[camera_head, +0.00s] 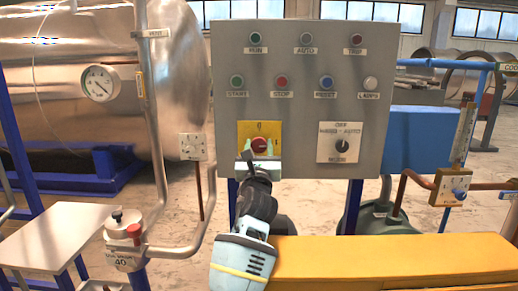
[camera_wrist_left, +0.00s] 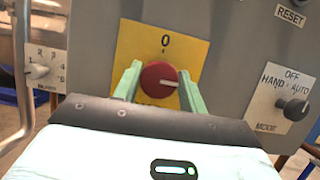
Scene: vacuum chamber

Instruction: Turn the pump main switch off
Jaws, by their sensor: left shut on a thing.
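The pump main switch is a red rotary knob (camera_head: 259,144) on a yellow plate (camera_head: 246,130) at the lower left of the grey control panel (camera_head: 300,112). The plate has a 0 at its top. In the left wrist view the red knob (camera_wrist_left: 158,76) carries a pale mark that points right, away from the 0. My left gripper (camera_head: 259,150) reaches up from below and is shut on the knob. Its two pale green fingers (camera_wrist_left: 158,84) stand on the left and right sides of the knob. The lower part of the plate is hidden behind my gripper. My right gripper is not in view.
A black mode selector (camera_head: 342,145) sits right of the switch. Several lamps and buttons, such as the green start button (camera_head: 237,81), sit above. A small white dial (camera_head: 193,147) and a pipe stand at the left. A yellow-orange surface (camera_head: 400,262) lies below right.

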